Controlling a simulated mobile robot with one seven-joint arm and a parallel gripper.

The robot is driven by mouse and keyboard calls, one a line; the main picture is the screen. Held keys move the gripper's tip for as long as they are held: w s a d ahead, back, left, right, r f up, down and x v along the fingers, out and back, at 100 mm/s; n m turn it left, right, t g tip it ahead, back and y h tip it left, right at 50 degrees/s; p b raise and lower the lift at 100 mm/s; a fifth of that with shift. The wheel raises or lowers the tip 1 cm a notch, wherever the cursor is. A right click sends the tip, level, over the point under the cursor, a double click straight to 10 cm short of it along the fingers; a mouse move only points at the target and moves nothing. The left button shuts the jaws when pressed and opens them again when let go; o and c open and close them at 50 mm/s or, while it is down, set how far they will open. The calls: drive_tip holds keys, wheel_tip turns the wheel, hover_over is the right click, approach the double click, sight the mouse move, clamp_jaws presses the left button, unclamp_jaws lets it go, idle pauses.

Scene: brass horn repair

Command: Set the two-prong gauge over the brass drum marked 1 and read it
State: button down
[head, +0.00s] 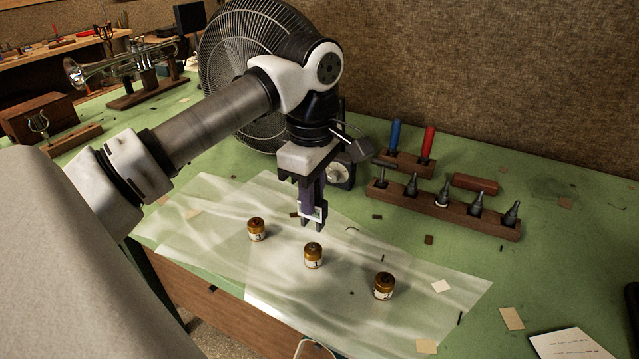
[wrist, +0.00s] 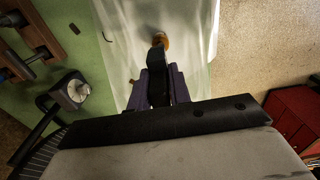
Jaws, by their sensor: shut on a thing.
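My gripper (head: 312,212) points down above the translucent sheet, just behind the middle brass drum. Three small brass drums with white labels stand upright in a slanting row: left (head: 256,229), middle (head: 313,256) and right (head: 384,286). The middle label seems to read 1; the others are too small to be sure. The gauge is above the drums and apart from them. In the wrist view, a drum (wrist: 161,40) shows beyond the fingers.
Wooden tool racks (head: 445,210) stand at the back right, and a dial on a stand (head: 341,176) is behind my gripper. A large fan (head: 240,70) stands behind my arm. Small scraps lie about. The green bench (head: 560,260) is mostly clear at right.

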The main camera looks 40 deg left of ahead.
sight(313, 220)
drive_tip(key=shift+s, duration=0.1)
drive_tip(key=shift+f+b, duration=1.6)
drive_tip(key=shift+f, duration=0.25)
drive_tip(key=shift+f+b, duration=1.05)
drive_tip(key=shift+f, duration=0.05)
idle(0.9)
drive_tip(key=shift+r, duration=0.15)
idle(0.7)
drive_tip(key=shift+r+p, duration=1.75)
drive_tip(key=shift+r, duration=0.7)
drive_tip(key=shift+f, duration=0.1)
